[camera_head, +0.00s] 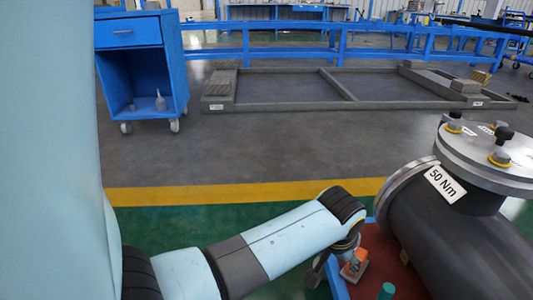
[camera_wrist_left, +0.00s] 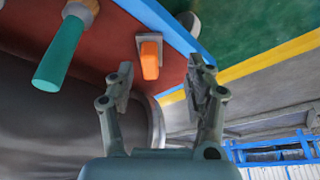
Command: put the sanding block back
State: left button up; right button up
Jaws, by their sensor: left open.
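The likely sanding block, an orange block on a grey-white base (camera_head: 355,262), sits on the red surface near its blue edge in the head view. It also shows in the left wrist view (camera_wrist_left: 150,58), just beyond my fingers. My left gripper (camera_wrist_left: 160,80) is open with nothing between its fingers. In the head view my left gripper (camera_head: 322,270) is partly hidden under my wrist, just left of the block. I cannot tell whether it touches the block. My right gripper is not in view.
A teal-handled tool (camera_wrist_left: 62,52) lies near the block. A large dark flanged shell (camera_head: 440,235) with a "50 Nm" label fills the right side. The blue-edged red surface (camera_wrist_left: 107,40) is under the block. A blue cabinet (camera_head: 140,60) stands far left on open floor.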

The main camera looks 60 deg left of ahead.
pick_arm(q)
jog(key=s+r+m+g, duration=0.2)
jog(key=s+m, duration=0.1)
jog(key=s, duration=2.3)
jog(key=shift+s+a+r+h, duration=0.2)
jog(key=shift+s+a+h, duration=0.05)
jog(key=shift+s+h, duration=0.05)
